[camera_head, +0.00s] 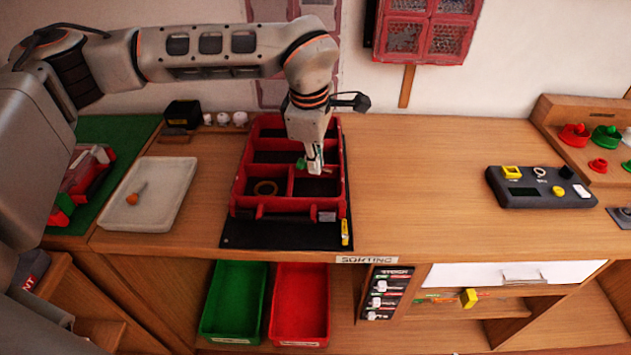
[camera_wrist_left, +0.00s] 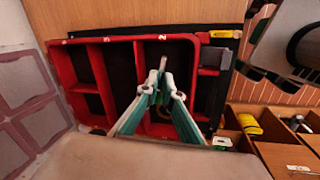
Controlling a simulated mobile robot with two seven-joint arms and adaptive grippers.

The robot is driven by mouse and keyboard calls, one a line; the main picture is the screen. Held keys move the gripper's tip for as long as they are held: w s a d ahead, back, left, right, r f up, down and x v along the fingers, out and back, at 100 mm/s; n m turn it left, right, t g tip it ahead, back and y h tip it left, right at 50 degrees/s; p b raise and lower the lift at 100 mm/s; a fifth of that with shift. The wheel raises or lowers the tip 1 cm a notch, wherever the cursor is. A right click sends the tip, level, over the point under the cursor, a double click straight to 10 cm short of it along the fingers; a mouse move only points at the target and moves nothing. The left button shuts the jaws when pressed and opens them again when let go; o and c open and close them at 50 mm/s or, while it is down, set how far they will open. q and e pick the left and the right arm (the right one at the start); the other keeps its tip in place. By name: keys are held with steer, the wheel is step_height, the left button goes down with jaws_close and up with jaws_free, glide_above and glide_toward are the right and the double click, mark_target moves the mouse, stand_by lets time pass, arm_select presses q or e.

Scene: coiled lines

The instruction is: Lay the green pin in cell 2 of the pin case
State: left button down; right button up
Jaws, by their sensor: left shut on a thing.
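The red pin case (camera_head: 237,197) stands on a dark mat, its dark-floored cells open upward. My left gripper (camera_head: 314,168) is shut and points down at the case's right side, near the front right cell. A small green piece (camera_head: 301,163) shows at its fingertips and seems to be part of the green pin. In the left wrist view, the teal fingers (camera_wrist_left: 164,88) close on a thin grey shaft (camera_wrist_left: 163,62), over the cell beside the rim mark that looks like a 2. The fingers hide the rest of the pin; I cannot tell if it touches the floor. My right gripper is out of view.
A ring (camera_head: 265,187) lies in the front left cell. A pale tray (camera_head: 176,176) with an orange item stands left of the case. A yellow marker (camera_head: 345,232) lies at the mat's front right. A dark device (camera_head: 540,188) sits right; the table between is clear.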

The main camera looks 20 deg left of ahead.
mark_target(317, 191)
arm_select(q)
steer(key=shift+s+x, duration=0.2)
steer(key=shift+x, duration=0.85)
steer(key=shift+s+x, duration=0.25)
steer(key=shift+x, duration=0.8)
steer(key=shift+s+x, duration=0.2)
steer(key=shift+x, duration=0.85)
steer(key=shift+f, duration=0.15)
steer(key=c, duration=2.6)
jaws_free()
steer(key=shift+f, duration=0.15)
steer(key=o, duration=0.4)
steer(key=shift+r, duration=0.3)
steer(key=v, duration=1.1)
steer(key=shift+s+r+b, duration=0.1)
steer(key=shift+r+b, duration=0.2)
steer(key=shift+r, duration=0.1)
